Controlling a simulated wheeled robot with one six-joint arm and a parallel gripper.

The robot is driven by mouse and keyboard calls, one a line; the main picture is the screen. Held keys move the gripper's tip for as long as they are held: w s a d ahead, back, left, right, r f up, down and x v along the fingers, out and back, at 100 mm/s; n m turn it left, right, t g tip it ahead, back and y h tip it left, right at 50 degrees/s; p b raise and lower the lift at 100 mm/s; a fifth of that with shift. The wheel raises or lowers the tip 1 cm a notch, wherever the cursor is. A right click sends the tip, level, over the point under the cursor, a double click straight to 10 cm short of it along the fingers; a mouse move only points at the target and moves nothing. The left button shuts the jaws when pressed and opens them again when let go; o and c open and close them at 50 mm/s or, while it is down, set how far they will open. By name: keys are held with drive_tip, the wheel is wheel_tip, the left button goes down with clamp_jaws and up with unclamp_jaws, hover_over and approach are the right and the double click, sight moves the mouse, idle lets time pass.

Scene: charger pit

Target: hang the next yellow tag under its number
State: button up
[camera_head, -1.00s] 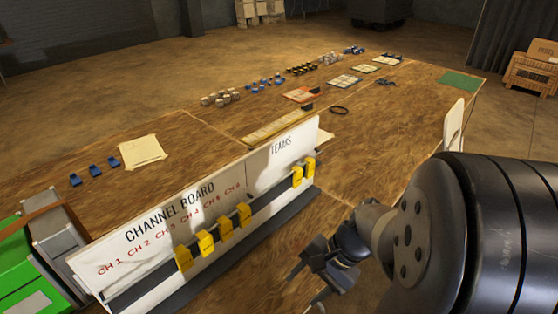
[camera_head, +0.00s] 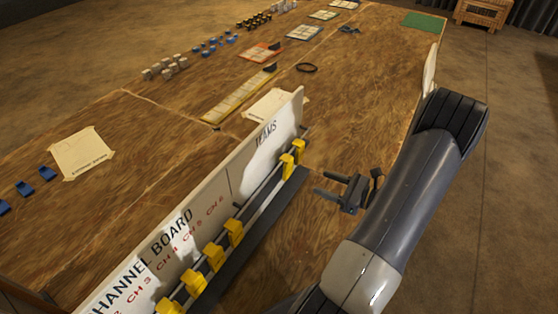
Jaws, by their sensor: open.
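The white channel board (camera_head: 160,258) stands on the table, lettered "CHANNEL BOARD" and "TEAMS", with red CH numbers (camera_head: 190,233). Its lower left end is cut off by the frame. Several yellow tags (camera_head: 215,257) hang along the rail on its channel part. Two more yellow tags, one nearer (camera_head: 286,164) and one farther (camera_head: 300,150), hang close together at the TEAMS end. My gripper (camera_head: 321,184) is open and empty, just right of these two tags and apart from them. Its fingers point left toward the board.
A dark ledge (camera_head: 265,231) runs along the board's foot. Behind the board lie paper sheets (camera_head: 82,153), blue pieces (camera_head: 25,188), a yellow strip (camera_head: 238,95) and a black ring (camera_head: 307,67). The wood right of the board is mostly clear. A white panel (camera_head: 430,72) stands at the right edge.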

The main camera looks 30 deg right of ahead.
sight(290, 166)
drive_tip(key=b+x, duration=0.1)
drive_tip(key=x, duration=1.1)
drive_tip(key=shift+w, duration=0.45)
drive_tip(key=c, duration=0.7)
drive_tip(key=shift+r+p, duration=0.45)
drive_tip(key=shift+r, duration=0.5)
drive_tip(key=shift+c, duration=0.2)
drive_tip(key=shift+s, duration=0.1)
drive_tip(key=f+b+v, duration=0.1)
drive_tip(key=v, duration=0.9)
drive_tip(key=shift+f, duration=0.2)
